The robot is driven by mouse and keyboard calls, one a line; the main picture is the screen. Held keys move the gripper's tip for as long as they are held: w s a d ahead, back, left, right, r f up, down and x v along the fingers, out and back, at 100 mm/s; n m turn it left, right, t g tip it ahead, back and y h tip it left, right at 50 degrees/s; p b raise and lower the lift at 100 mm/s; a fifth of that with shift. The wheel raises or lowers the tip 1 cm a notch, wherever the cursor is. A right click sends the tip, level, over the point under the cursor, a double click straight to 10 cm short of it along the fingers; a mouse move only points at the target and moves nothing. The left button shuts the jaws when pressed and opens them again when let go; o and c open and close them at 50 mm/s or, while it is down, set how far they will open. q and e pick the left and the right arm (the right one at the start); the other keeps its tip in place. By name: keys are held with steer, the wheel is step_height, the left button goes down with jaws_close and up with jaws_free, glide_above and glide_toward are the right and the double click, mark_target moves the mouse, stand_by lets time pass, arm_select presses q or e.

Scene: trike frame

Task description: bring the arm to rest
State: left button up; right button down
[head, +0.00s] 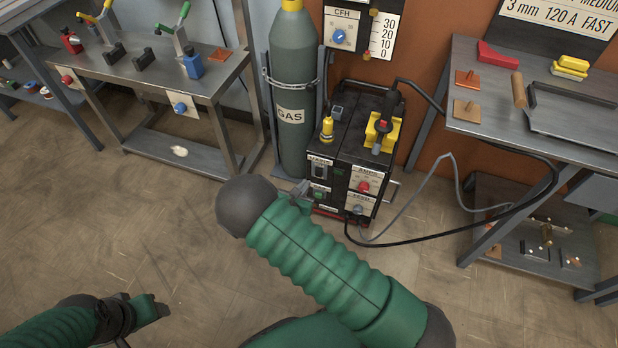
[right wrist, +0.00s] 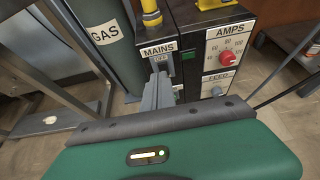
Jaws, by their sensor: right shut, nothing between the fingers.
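My right arm reaches across the middle of the head view, and its grey gripper (head: 301,190) is close to the front of the black welding machine (head: 350,145). In the right wrist view, the gripper (right wrist: 158,92) has its fingers together with nothing between them. They point at the panel just below the MAINS label (right wrist: 158,50); whether they touch it I cannot tell. My left gripper (head: 142,310) is low at the left of the head view, over bare floor, and its opening cannot be made out.
A GAS cylinder (head: 294,95) stands left of the machine. Metal benches stand at left (head: 165,75) and right (head: 500,105). A black cable (head: 440,236) loops from the machine to the right. The floor (head: 120,220) in front is clear.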

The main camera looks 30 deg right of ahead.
steer(key=shift+s+a+r, duration=0.2)
steer(key=shift+s+a, duration=0.05)
steer(key=shift+a, duration=0.05)
